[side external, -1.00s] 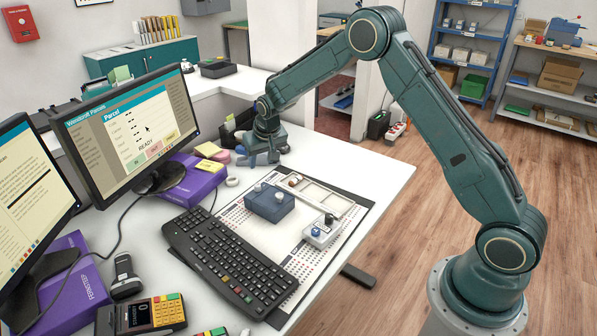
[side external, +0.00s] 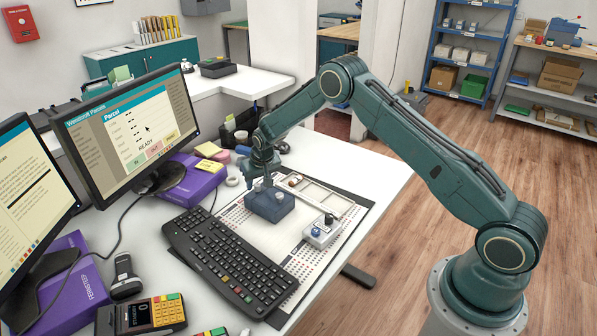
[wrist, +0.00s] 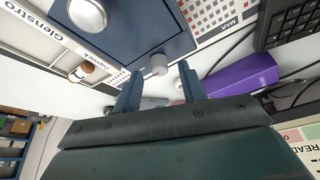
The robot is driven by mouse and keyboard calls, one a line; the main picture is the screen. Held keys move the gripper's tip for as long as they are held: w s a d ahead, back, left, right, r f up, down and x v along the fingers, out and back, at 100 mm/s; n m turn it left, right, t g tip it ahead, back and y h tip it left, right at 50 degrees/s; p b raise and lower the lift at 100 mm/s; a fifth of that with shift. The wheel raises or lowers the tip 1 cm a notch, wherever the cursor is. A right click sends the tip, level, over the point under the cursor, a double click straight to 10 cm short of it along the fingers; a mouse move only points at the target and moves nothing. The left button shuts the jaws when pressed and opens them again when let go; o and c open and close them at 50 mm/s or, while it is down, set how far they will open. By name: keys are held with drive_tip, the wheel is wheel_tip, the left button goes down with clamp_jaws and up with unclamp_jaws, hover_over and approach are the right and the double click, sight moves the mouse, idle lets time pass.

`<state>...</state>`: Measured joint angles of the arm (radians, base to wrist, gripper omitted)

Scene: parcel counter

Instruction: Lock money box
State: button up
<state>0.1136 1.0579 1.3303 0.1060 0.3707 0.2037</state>
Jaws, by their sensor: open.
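The money box (side external: 270,206), a dark blue box, sits on the printed mat behind the keyboard. In the wrist view, the box (wrist: 125,35) bears a large silver knob (wrist: 88,13) and a smaller grey knob (wrist: 158,64) near its edge. My gripper (side external: 264,183) is over the far left part of the box, pointing down. In the wrist view, my gripper's open fingers (wrist: 160,78) stand on either side of the small knob, with gaps showing. Whether either finger touches it cannot be told.
A shallow compartment tray (side external: 330,205) with a wooden-topped piece (side external: 295,181) lies right of the box. The keyboard (side external: 230,256), a purple carton (side external: 190,180) and a monitor (side external: 130,125) stand to the left.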

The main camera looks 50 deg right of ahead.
drive_tip(key=shift+w+d+f, duration=0.1)
drive_tip(key=shift+w+f, duration=0.1)
drive_tip(key=shift+f, duration=0.3)
clamp_jaws()
